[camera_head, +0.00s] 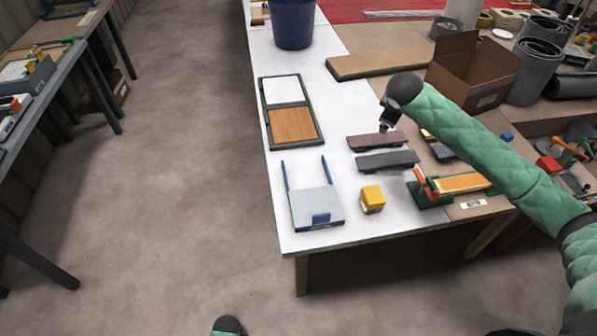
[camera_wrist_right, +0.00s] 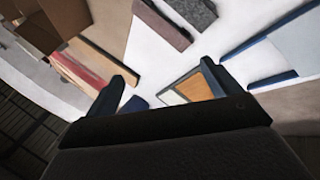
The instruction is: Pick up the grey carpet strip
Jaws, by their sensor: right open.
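The grey carpet strip (camera_head: 387,160) lies flat on the white table, just in front of a similar maroon-brown strip (camera_head: 376,141). In the right wrist view the grey strip (camera_wrist_right: 196,12) shows at the top edge, partly cut off, beside the brown strip (camera_wrist_right: 163,24). My right gripper (camera_head: 386,126) hangs above the table by the brown strip, behind the grey one. In the right wrist view my right gripper (camera_wrist_right: 167,83) has its fingers apart with nothing between them. My left gripper is not visible.
A yellow block (camera_head: 372,198) and a grey-blue tray with two blue prongs (camera_head: 317,207) stand near the front. A framed board (camera_head: 292,124) lies at the left. A green-based tool (camera_head: 452,188) lies right of the grey strip. A cardboard box (camera_head: 470,72) stands behind.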

